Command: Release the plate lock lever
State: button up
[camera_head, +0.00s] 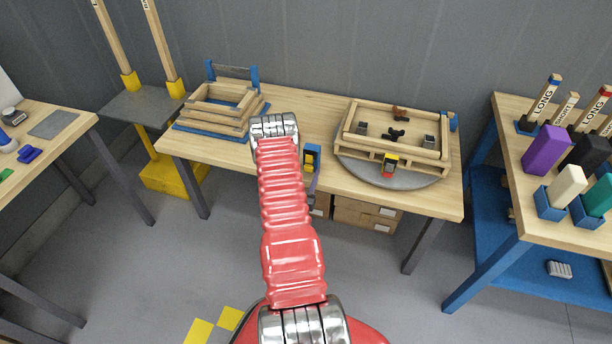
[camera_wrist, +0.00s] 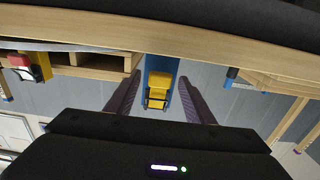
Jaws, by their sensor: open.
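A yellow and black lever piece on a blue mount, which looks like the plate lock lever (camera_head: 312,155), stands at the front edge of the middle table, left of the round grey plate (camera_head: 430,179). In the wrist view the lever (camera_wrist: 158,92) shows between the two dark fingers of my gripper (camera_wrist: 159,80). The gripper is open, with a gap on both sides of the lever. Whether it touches cannot be told. In the head view my arm hides most of the gripper. A wooden pallet frame (camera_head: 388,155) sits on the round plate.
A red and yellow block (camera_head: 389,165) is at the pallet's front; it also shows left in the wrist view (camera_wrist: 28,67). Stacked wooden frames (camera_head: 222,108) stand left on a blue base. A right-hand table (camera_head: 540,215) holds coloured blocks.

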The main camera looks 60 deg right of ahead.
grip_shut()
dwell(0.5)
